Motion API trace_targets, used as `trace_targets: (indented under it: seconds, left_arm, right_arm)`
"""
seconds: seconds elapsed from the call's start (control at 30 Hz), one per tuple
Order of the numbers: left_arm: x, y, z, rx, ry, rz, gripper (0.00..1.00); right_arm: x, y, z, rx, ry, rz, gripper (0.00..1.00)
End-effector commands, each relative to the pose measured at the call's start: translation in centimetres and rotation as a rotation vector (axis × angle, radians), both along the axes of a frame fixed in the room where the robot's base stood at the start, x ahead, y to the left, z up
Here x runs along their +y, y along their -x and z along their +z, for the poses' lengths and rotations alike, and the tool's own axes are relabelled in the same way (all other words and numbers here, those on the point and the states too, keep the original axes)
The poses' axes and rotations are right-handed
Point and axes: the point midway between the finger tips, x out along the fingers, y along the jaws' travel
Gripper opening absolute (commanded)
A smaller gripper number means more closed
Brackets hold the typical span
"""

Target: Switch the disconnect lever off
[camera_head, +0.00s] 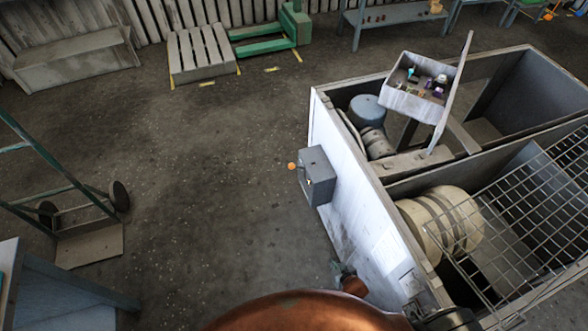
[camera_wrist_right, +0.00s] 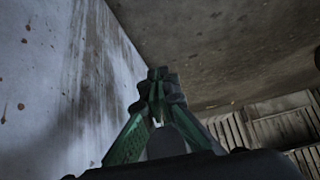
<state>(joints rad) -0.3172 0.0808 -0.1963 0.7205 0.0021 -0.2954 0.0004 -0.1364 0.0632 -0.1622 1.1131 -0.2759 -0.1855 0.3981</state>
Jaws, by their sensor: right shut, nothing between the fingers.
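The grey disconnect box (camera_head: 318,178) is mounted on the white side wall of the blower housing (camera_head: 345,235). Its lever ends in an orange knob (camera_head: 291,166) and sticks out to the left of the box. My right gripper (camera_head: 337,268) is low beside the white wall, nearer to me than the box and clear of the lever. In the right wrist view my right gripper (camera_wrist_right: 158,84) has its fingers together and empty, with the stained white wall on the left. The lever does not show in that view. My left gripper is not in view.
The open housing holds a cream drum (camera_head: 440,220) and a wire grid (camera_head: 535,215). A tilted tray of small parts (camera_head: 405,104) sits on its top. A hand truck (camera_head: 90,240) and a wooden pallet (camera_head: 200,52) stand at left. The floor left of the box is clear.

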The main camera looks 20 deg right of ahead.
Motion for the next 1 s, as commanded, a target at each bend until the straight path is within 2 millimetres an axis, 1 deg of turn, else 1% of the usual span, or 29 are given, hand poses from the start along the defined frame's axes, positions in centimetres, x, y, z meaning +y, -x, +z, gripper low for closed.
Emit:
trace_targets:
  seconds: [0.03,0.07,0.1,0.17,0.2,0.27,0.3,0.4,0.43,0.5,0.6,0.67,0.87,1.0]
  left_arm:
    - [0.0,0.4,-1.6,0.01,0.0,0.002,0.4]
    - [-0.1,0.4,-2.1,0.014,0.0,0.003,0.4]
    - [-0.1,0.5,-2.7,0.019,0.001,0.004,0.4]
    - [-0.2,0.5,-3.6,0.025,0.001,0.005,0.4]
    - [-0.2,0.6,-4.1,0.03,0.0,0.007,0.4]
    - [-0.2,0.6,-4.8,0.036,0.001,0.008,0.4]
    - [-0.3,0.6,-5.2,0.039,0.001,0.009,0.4]
    - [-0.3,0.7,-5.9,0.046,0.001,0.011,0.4]
    - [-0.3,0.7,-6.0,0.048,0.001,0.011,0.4]
    - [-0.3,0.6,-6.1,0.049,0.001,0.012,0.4]
    - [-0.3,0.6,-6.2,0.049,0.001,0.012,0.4]
    - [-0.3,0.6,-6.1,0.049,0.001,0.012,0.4]
    - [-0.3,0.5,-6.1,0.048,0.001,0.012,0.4]
    - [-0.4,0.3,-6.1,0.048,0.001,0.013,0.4]
  right_arm:
    - [0.8,-5.2,2.6,-0.102,-0.021,-0.01,0.0]
    - [1.2,-7.9,4.8,-0.161,-0.035,-0.018,0.0]
    - [1.8,-11.3,7.9,-0.239,-0.056,-0.028,0.0]
    - [2.5,-15.5,12.8,-0.352,-0.085,-0.04,0.0]
    - [3.0,-17.8,16.1,-0.423,-0.107,-0.048,0.0]
    - [3.5,-20.5,20.7,-0.519,-0.138,-0.058,0.0]
    - [3.9,-21.9,23.6,-0.577,-0.157,-0.061,0.0]
    - [4.5,-23.9,29.4,-0.689,-0.195,-0.067,0.0]
    - [4.6,-24.3,30.7,-0.711,-0.206,-0.069,0.0]
    - [4.8,-24.7,32.9,-0.752,-0.221,-0.07,0.0]
    - [4.9,-25.0,34.4,-0.778,-0.232,-0.072,0.0]
    - [4.9,-25.0,34.7,-0.782,-0.233,-0.072,0.0]
    - [4.9,-25.0,34.7,-0.78,-0.232,-0.071,0.0]
    - [4.9,-25.5,34.5,-0.779,-0.232,-0.07,0.0]
